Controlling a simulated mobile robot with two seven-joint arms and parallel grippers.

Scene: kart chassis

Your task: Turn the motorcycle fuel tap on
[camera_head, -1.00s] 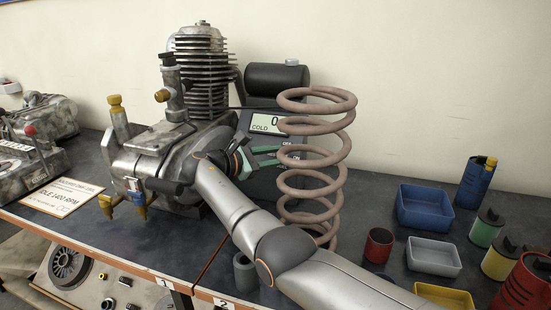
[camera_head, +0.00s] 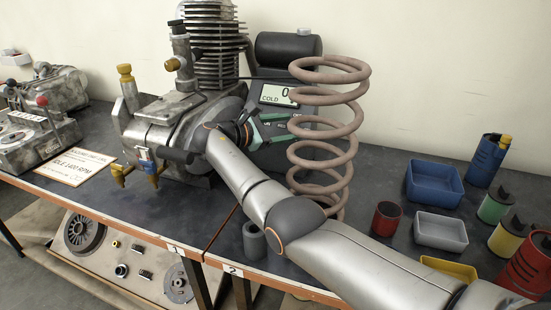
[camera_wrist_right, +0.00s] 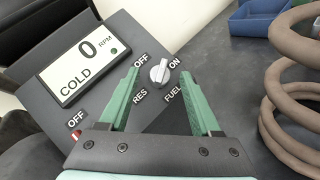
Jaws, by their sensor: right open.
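The fuel tap is a round silver knob (camera_wrist_right: 159,70) on a dark slanted panel (camera_wrist_right: 45,112), with OFF, ON, RES and FUEL printed around it. Its raised grip looks roughly upright in the right wrist view, between the OFF and ON labels; I cannot tell its exact setting. My right gripper (camera_wrist_right: 160,76) is open, with its green fingers on either side of the knob and visible gaps. In the head view, the right gripper (camera_head: 284,129) is at the panel's front, where the knob is too small to make out. My left gripper is out of view.
A large brown coil spring (camera_head: 325,150) stands right beside my right arm. A finned engine (camera_head: 208,62) stands left of the panel. A display (camera_head: 277,95) reads 0 and COLD. Blue (camera_head: 433,187) and grey (camera_head: 440,231) bins and several cans sit at the right.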

